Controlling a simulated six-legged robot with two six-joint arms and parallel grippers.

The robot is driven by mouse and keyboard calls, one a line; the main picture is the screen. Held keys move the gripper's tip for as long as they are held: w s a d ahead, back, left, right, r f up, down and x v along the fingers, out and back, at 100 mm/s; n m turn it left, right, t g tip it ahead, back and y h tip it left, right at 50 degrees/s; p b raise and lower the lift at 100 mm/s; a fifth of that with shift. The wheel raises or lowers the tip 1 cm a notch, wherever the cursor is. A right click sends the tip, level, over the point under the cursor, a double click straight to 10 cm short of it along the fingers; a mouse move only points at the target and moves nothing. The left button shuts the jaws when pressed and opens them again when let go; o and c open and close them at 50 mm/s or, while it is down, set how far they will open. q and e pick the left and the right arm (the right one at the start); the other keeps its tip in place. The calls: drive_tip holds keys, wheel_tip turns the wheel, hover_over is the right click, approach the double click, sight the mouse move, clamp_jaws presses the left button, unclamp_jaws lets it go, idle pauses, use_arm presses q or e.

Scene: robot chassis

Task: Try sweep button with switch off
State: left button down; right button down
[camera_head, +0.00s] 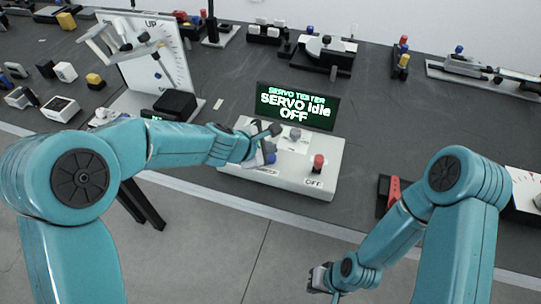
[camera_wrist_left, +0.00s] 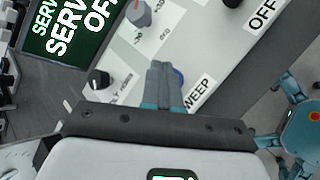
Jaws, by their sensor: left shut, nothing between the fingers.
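The white servo tester panel (camera_head: 300,185) lies on the dark table. Its screen (camera_head: 297,106) reads "SERVO TESTER SERVO Idle OFF". A blue button (camera_head: 270,158) is near the front edge. In the left wrist view the blue button (camera_wrist_left: 179,76) is partly hidden behind my fingers, beside a label ending "WEEP". A red-topped switch (camera_head: 318,162) stands by the "OFF" label. My left gripper (camera_head: 268,147) is shut and empty, over or at the blue button; I cannot tell whether it touches. My right gripper (camera_head: 322,279) is low in front of the table, its jaws unclear.
A grey knob (camera_head: 295,134) stands on the panel near the screen. A black knob (camera_wrist_left: 98,79) is left of my fingers in the left wrist view. A white upright board (camera_head: 150,60) stands back left.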

use_arm(q)
drive_tip(key=shift+f, duration=0.1)
drive_tip(key=shift+f+b, duration=0.35)
drive_tip(key=shift+b, duration=0.1)
drive_tip(key=shift+f+b, duration=0.55)
idle(0.7)
drive_tip(key=shift+r, duration=0.1)
drive_tip(key=shift+r+p, duration=0.9)
drive_tip(key=shift+p, duration=0.05)
wheel_tip(320, 180, up, 5)
drive_tip(key=p, duration=0.5)
